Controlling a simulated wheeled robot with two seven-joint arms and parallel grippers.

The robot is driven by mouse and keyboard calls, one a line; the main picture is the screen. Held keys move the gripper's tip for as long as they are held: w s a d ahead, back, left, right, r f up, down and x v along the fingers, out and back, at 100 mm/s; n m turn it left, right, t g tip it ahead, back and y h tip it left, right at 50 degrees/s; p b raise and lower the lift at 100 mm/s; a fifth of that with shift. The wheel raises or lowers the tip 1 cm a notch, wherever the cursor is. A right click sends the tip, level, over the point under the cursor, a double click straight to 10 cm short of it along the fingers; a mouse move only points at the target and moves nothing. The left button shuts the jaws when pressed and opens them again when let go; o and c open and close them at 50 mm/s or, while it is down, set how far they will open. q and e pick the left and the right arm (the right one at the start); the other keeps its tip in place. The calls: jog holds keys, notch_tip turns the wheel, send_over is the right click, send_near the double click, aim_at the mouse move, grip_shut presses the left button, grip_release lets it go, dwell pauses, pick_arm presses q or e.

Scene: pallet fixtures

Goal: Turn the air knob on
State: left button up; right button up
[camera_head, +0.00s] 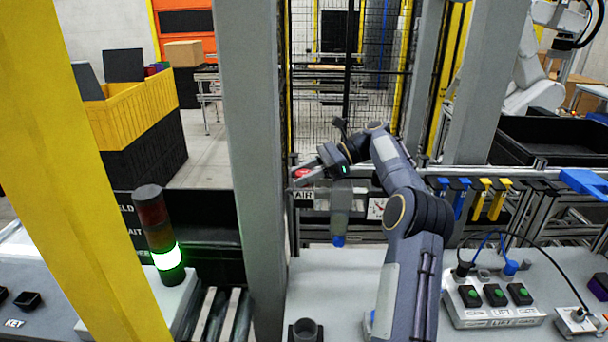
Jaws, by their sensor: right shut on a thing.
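The red air knob (302,173) sits above a small plate marked AIR (302,195), just right of the grey post. My right arm reaches up from the bottom, and my right gripper (308,176) points left at the knob. Its fingers are shut on the knob, partly covering it. Which way the knob is turned is too small to tell. My left gripper is not in view.
A grey post (247,150) stands close left of the gripper. A gauge (376,208) and a clear filter bowl (340,212) hang below. A signal light (160,235) glows green at left. A button box (490,300) stands at lower right.

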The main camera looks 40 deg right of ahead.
jog(key=shift+n+g+y, duration=0.4)
jog(key=shift+n+g, duration=0.5)
jog(key=o, duration=1)
